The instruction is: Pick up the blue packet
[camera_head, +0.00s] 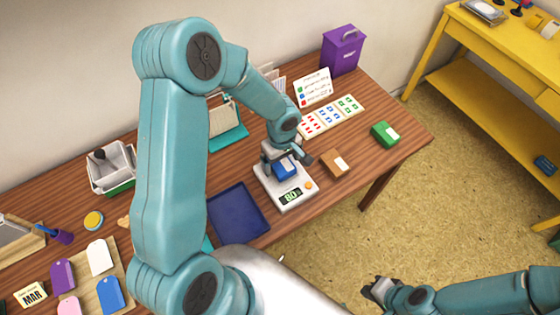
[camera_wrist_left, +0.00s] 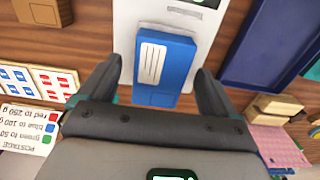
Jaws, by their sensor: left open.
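The blue packet (camera_head: 284,169) lies on the white scale (camera_head: 297,197), whose green display seems to read 80. The packet also shows in the left wrist view (camera_wrist_left: 165,68), with a white lined label on one side. My left gripper (camera_head: 287,159) is open at the packet. In the left wrist view its fingers (camera_wrist_left: 160,66) stand apart, one on each side of the packet, with gaps visible. My right gripper (camera_head: 379,289) is off the table at the lower right, and its jaws are too small to read.
A brown packet (camera_head: 335,163) lies just right of the scale, and a green packet (camera_head: 385,134) lies further right. A dark blue tray (camera_head: 238,212) lies left of the scale. A postage card (camera_head: 313,88) and stamp sheets (camera_head: 331,117) are behind. A purple box (camera_head: 342,50) stands at the back.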

